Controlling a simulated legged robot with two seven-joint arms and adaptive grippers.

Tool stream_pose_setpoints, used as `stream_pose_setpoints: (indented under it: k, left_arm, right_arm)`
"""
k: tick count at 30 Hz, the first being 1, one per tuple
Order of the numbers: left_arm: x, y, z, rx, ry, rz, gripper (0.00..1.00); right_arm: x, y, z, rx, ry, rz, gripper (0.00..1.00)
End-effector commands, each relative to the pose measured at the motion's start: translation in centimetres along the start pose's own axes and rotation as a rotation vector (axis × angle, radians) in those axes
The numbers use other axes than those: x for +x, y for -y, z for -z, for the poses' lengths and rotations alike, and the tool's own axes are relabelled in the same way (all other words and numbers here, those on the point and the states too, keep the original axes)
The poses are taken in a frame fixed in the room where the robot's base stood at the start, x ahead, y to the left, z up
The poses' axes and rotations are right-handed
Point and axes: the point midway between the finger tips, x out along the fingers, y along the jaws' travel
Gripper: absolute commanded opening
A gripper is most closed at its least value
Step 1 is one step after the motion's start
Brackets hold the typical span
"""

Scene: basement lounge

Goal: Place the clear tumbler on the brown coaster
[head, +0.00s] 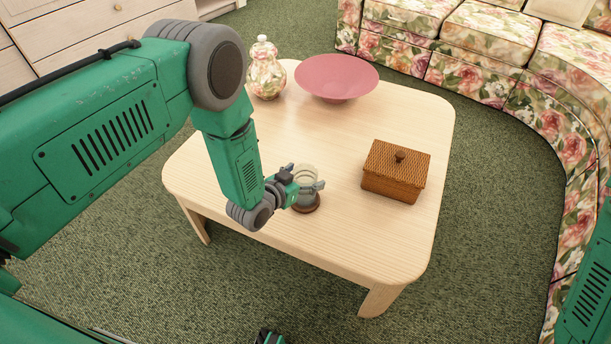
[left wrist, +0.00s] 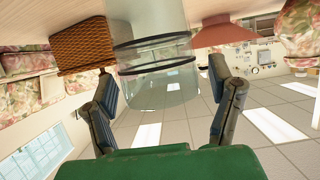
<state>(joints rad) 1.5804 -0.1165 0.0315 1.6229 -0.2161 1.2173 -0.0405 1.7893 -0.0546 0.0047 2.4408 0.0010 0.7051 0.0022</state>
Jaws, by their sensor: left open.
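The clear tumbler (head: 308,174) stands upright near the front edge of the wooden table. The brown coaster (head: 306,209) shows under its base, and the tumbler appears to rest on it. My left gripper (head: 305,183) is open beside the tumbler, with its fingers on either side of the glass. In the left wrist view, which is upside down, the tumbler (left wrist: 155,62) lies beyond and between the spread fingers of my left gripper (left wrist: 165,95). The coaster is not clear there.
A wicker box (head: 396,172) with a lid sits on the table (head: 340,235) to the right. A pink bowl (head: 337,77) and a floral lidded jar (head: 265,70) stand at the back. A floral sofa (head: 475,45) curves around behind. The table between is clear.

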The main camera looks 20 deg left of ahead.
Motion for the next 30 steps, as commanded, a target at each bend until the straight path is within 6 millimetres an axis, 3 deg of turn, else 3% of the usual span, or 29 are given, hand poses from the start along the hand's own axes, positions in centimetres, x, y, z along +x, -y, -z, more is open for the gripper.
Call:
stream_pose_setpoints:
  k: [15,20,26,30]
  left_arm:
    - [-10.1,0.0,0.1,-0.001,0.005,0.0,0.76]
    - [-11.4,0.0,0.0,0.0,0.004,0.001,0.76]
    - [-11.6,0.0,-0.1,0.0,0.004,0.001,0.76]
    - [-13.6,0.2,-2.1,-0.026,0.149,0.021,0.76]
  right_arm:
    - [-3.5,0.0,0.2,0.0,0.0,0.0,0.0]
    - [-3.8,0.0,0.2,0.0,0.0,0.0,0.0]
    - [-3.8,0.0,0.2,0.0,0.0,0.0,0.0]
    - [-3.8,0.0,0.2,0.0,0.0,0.0,0.0]
